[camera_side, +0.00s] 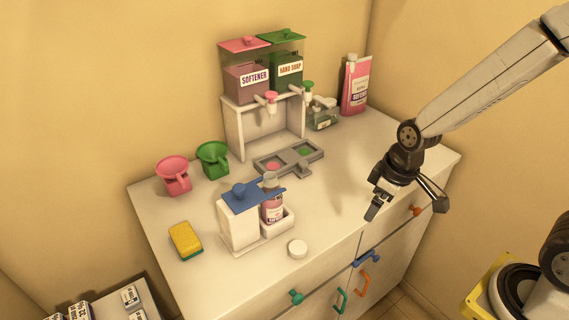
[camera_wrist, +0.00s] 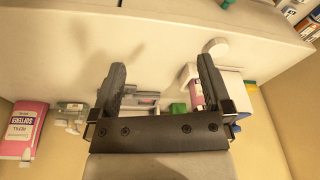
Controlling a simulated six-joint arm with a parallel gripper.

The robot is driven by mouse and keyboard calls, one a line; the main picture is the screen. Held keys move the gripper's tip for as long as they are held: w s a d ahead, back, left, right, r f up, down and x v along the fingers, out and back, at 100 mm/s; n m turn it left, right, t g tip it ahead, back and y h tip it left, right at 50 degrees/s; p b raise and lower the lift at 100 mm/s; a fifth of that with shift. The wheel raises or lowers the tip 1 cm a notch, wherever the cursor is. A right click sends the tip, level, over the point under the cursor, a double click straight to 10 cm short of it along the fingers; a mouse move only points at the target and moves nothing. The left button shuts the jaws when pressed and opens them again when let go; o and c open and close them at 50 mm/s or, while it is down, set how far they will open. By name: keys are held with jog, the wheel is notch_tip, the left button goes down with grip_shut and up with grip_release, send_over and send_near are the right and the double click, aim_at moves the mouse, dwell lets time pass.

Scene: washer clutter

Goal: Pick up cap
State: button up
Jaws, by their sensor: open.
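The cap (camera_side: 297,248) is a small white disc lying flat on the white cabinet top, near its front edge and just right of the white holder (camera_side: 238,228). It also shows in the wrist view as a white disc (camera_wrist: 217,47), beyond the tip of the right-hand finger. My gripper (camera_side: 406,206) is open and empty, raised near the cabinet's front right, well to the right of the cap and apart from it. In the wrist view, both fingers of my gripper (camera_wrist: 161,65) are spread with nothing between them.
A softener bottle (camera_side: 272,206) stands in the holder beside the cap. A yellow sponge (camera_side: 185,241), pink cup (camera_side: 173,175) and green cup (camera_side: 213,159) lie to the left.

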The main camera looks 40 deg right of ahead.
aim_at(300, 246)
jog(key=shift+w+a+f+n+g+y, duration=0.2)
jog(key=shift+w+a+f+n+y, duration=0.5)
jog(key=shift+w+a+n, duration=0.9)
jog(key=shift+w+a+f+n+g+y, duration=0.2)
jog(key=shift+w+a+f+n+y, duration=0.45)
jog(key=shift+a+n, duration=1.5)
jog(key=shift+w+a+f+n+g+y, duration=0.2)
jog(key=shift+w+a+f+n+y, duration=0.45)
jog(key=shift+w+a+n, duration=1.25)
jog(key=shift+s+d+f+n, duration=0.25)
jog(key=shift+s+d+n, duration=0.2)
jog(key=shift+x, duration=1.25)
jog(key=shift+x, duration=2.6)
jog(key=shift+d, duration=0.1)
jog(key=c, duration=1.3)
